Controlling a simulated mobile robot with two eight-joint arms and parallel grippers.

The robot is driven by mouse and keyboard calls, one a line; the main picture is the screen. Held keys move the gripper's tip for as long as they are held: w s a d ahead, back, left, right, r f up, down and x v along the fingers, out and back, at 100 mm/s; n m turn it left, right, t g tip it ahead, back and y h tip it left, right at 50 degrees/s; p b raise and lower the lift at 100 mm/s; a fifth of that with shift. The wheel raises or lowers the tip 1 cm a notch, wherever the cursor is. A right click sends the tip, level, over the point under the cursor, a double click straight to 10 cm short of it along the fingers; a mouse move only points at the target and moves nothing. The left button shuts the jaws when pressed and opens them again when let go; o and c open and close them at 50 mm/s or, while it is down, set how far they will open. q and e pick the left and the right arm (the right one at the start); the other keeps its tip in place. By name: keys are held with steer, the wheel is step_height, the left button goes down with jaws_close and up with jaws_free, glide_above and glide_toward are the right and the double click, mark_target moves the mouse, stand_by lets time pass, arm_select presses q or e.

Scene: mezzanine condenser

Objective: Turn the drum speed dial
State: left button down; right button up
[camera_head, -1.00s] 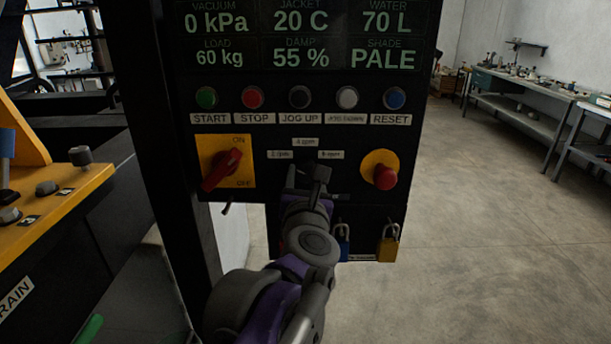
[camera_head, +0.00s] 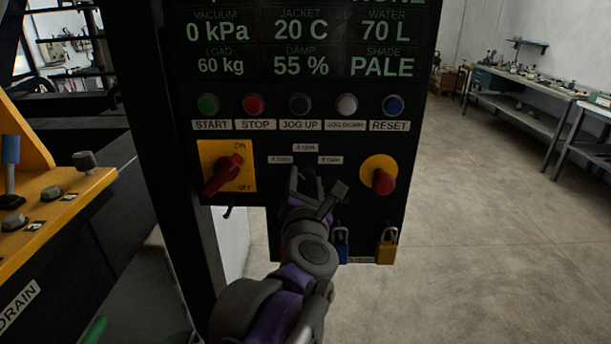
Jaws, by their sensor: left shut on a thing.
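The drum speed dial (camera_head: 311,183) is a dark knob on the black control panel, under three small rpm labels (camera_head: 306,148). It is mostly hidden by my gripper and hard to make out against the panel. My left gripper (camera_head: 313,190) reaches up to the panel from below. Its two fingers are on either side of the dial and shut on it, the right finger tilted outward. My right gripper is not in view.
A red ON/OFF switch (camera_head: 223,174) on a yellow plate is to the left. A red emergency button (camera_head: 382,181) is close on the right. A button row (camera_head: 299,104) runs above, below a readout display. Blue (camera_head: 342,243) and yellow (camera_head: 387,247) padlocks hang below. Open floor lies right.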

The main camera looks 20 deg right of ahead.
arm_select(q)
steer(key=m+p, duration=0.1)
steer(key=m, duration=0.3)
steer(key=shift+r+m, duration=0.1)
steer(key=shift+m, duration=0.3)
steer(key=m+p, duration=0.1)
steer(key=m, duration=0.3)
steer(key=shift+m, duration=0.3)
steer(key=m, duration=0.5)
steer(key=shift+m, duration=0.3)
steer(key=m, duration=0.5)
steer(key=shift+m+h, duration=0.3)
steer(key=shift+h, duration=0.1)
steer(key=shift+c, duration=1.5)
jaws_free()
steer(key=shift+s+a, duration=0.1)
